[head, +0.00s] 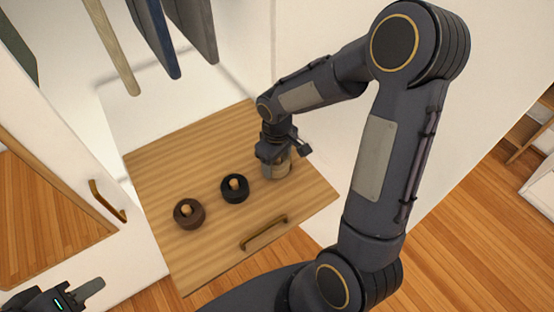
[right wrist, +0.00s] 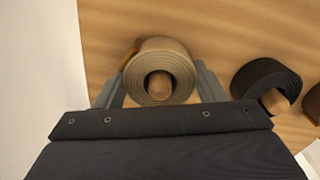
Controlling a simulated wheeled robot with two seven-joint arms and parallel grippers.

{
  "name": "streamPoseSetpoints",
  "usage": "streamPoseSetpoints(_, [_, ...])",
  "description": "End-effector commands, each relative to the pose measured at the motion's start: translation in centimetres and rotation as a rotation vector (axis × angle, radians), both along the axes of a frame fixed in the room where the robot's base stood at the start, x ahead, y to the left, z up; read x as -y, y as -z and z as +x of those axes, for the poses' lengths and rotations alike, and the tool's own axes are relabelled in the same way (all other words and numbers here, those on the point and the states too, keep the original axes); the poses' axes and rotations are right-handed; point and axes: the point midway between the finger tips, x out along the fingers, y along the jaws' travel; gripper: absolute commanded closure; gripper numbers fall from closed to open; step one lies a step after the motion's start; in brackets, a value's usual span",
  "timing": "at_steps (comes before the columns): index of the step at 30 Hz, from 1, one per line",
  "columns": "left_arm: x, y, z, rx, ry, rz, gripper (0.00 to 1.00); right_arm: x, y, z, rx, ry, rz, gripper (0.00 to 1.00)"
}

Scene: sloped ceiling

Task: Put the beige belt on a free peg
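The beige belt (right wrist: 137,78) is a tight coil. In the right wrist view it sits around a wooden peg (right wrist: 160,88), whose end shows in its hole. My right gripper (right wrist: 160,68) has one finger on each side of the coil, with no clear gap, so it looks shut on it. In the head view my right gripper (head: 274,158) points down over the beige belt (head: 277,168) and partly hides it, at the right of the wooden board (head: 155,160). My left gripper (head: 88,290) is at the bottom left, partly cut off, away from the board.
A black coiled belt (head: 235,194) and a brown coiled belt (head: 189,219) sit around pegs left of the beige one. The board has a front handle (head: 264,233). Garments (head: 155,38) hang above at the back left. A white door (head: 75,150) stands at left.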

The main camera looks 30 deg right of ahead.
Motion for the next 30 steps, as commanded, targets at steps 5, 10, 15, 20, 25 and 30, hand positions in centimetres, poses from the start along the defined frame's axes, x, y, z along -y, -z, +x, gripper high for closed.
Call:
streamPoseSetpoints(5, [0.0, 0.0, 0.0, 0.0, 0.0, 0.0, 0.64, 0.0, 0.0, 0.0, 0.001, 0.0, 0.0, 0.13])
streamPoseSetpoints(10, [0.0, 0.0, 0.0, 0.0, 0.0, 0.0, 0.64, 0.0, 0.0, 0.0, 0.0, 0.0, 0.0, 0.12])
streamPoseSetpoints(15, [0.0, -0.1, 0.0, 0.0, 0.0, 0.0, 0.64, 0.0, -0.4, 0.0, 0.002, 0.0, 0.001, 0.12])
streamPoseSetpoints(20, [0.0, -0.7, 0.0, 0.0, 0.0, 0.0, 0.64, 0.0, -2.8, 0.1, 0.005, 0.001, 0.0, 0.12])
streamPoseSetpoints(25, [0.0, -1.2, 0.0, 0.0, 0.0, 0.0, 0.64, 0.0, -5.7, 0.1, 0.005, 0.0, 0.001, 0.12])
streamPoseSetpoints(30, [0.0, -1.4, 0.0, 0.0, 0.0, 0.0, 0.64, 0.0, -7.5, 0.0, 0.002, 0.0, 0.0, 0.12])
